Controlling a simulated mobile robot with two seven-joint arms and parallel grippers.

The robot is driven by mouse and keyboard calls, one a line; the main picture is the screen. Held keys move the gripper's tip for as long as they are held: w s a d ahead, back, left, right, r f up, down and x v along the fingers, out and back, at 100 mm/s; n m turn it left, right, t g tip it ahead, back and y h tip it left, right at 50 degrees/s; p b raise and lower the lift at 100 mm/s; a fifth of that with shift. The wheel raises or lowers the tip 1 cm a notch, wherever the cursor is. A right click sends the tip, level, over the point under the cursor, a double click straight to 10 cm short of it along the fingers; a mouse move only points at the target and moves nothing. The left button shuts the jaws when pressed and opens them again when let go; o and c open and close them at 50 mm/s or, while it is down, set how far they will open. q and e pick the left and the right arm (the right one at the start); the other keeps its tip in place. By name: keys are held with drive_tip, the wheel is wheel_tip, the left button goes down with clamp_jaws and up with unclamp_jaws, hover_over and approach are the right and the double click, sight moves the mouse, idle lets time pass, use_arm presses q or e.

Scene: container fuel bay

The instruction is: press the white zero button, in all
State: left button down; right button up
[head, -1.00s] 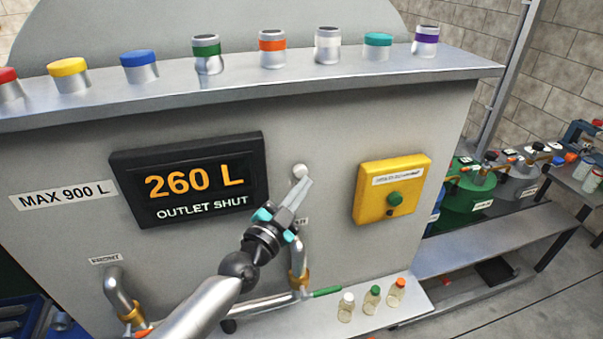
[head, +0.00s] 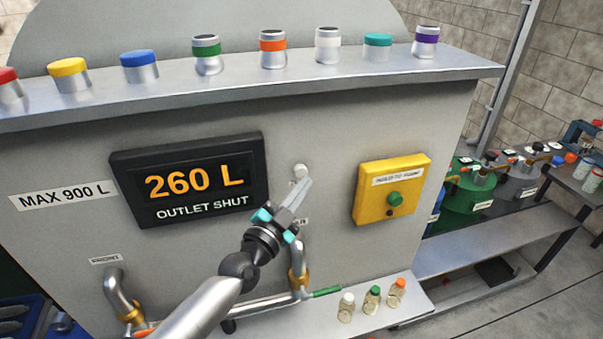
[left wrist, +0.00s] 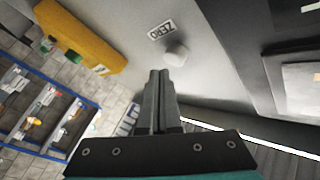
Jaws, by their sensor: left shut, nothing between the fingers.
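The white zero button (head: 300,171) sits on the grey tank front, just right of the display. It also shows in the left wrist view as a pale knob (left wrist: 176,54) beside a label reading ZERO. My left gripper (head: 305,184) is shut and empty, its fingertips close to the button, just below it in the head view. In the left wrist view the fingertips (left wrist: 159,74) end a little short of the knob; whether they touch it I cannot tell. The display (head: 195,183) reads 260 L, OUTLET SHUT. My right gripper is not in view.
Brass-fitted pipes (head: 298,268) run below. Several small capped bottles (head: 372,299) stand on the lower shelf. Coloured-capped containers line the top ledge (head: 240,86).

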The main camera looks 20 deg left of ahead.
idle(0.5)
use_arm(q)
drive_tip(key=shift+w+a, duration=0.25)
drive_tip(key=shift+w, duration=0.1)
drive_tip(key=shift+w+a, duration=0.25)
drive_tip(key=shift+w, duration=0.15)
idle(0.7)
idle(0.3)
drive_tip(key=shift+s+d+p, duration=0.4)
drive_tip(key=shift+s+d, duration=0.15)
drive_tip(key=shift+s, duration=0.2)
drive_tip(key=s+d+p, duration=0.2)
drive_tip(key=s+p, duration=0.1)
drive_tip(key=s, duration=0.1)
drive_tip(key=shift+s+d, duration=0.1)
drive_tip(key=shift+d, duration=0.3)
